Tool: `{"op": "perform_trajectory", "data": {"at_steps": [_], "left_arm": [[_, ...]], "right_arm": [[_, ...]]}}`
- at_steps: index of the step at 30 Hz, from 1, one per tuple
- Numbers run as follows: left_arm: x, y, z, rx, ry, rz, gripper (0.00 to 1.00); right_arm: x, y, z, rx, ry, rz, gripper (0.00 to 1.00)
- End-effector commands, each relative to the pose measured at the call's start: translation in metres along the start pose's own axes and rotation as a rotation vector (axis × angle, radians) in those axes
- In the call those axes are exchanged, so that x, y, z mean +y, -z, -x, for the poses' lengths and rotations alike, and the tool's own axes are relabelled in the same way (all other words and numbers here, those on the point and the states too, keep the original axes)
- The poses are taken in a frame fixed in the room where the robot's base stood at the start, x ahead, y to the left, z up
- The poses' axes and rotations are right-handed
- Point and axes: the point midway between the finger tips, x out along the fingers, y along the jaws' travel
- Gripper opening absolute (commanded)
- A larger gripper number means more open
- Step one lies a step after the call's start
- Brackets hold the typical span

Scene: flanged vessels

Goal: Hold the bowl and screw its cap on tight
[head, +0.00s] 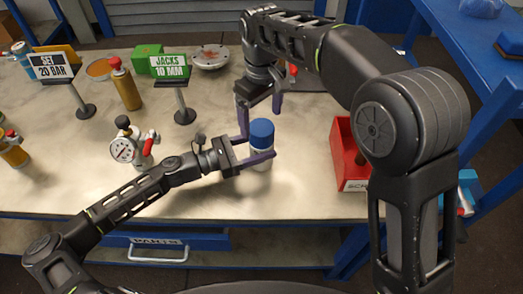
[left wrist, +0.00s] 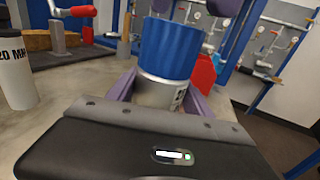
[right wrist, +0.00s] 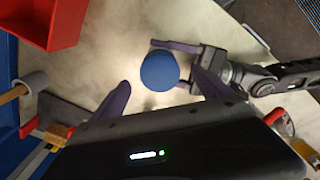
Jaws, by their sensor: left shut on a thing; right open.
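The bowl (head: 261,162) is a pale, short cylinder standing upright on the bench, with a ribbed blue cap (head: 261,132) on its top. My left gripper (head: 258,151) is shut around the bowl's body below the cap. In the left wrist view the bowl (left wrist: 155,92) sits between purple fingers, under the cap (left wrist: 172,48). How tightly the cap is seated cannot be told. My right gripper (head: 260,108) is open and points down above the cap. In the right wrist view the round cap top (right wrist: 159,70) lies beyond its spread fingers, apart from them.
A red bin (head: 348,155) stands to the right. The bench in front of the bowl is clear.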

Motion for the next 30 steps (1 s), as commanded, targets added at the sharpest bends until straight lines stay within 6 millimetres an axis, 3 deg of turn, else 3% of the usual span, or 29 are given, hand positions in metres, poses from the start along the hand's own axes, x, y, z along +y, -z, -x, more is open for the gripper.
{"op": "perform_trajectory", "data": {"at_steps": [4,12,13,22,30], "left_arm": [[-0.0002,0.0005,0.0000,0.001,0.000,0.000,0.00],[-0.0002,0.0004,0.0000,0.000,0.001,0.000,0.00],[-0.0002,0.0004,0.0000,0.000,0.001,0.000,0.60],[-0.0001,0.0002,0.0000,0.000,0.000,0.000,0.84],[0.0000,0.0002,0.0007,0.000,0.000,0.000,0.84]], "right_arm": [[0.0000,-0.0001,0.0133,0.000,0.000,0.001,0.88],[-0.0001,-0.0004,0.0152,-0.001,0.000,0.001,0.88],[-0.0001,-0.0004,0.0152,-0.001,0.000,0.001,0.88],[-0.0001,-0.0004,0.0150,-0.001,0.000,0.000,0.88],[0.0000,-0.0003,0.0147,-0.001,0.000,0.000,0.88]]}}
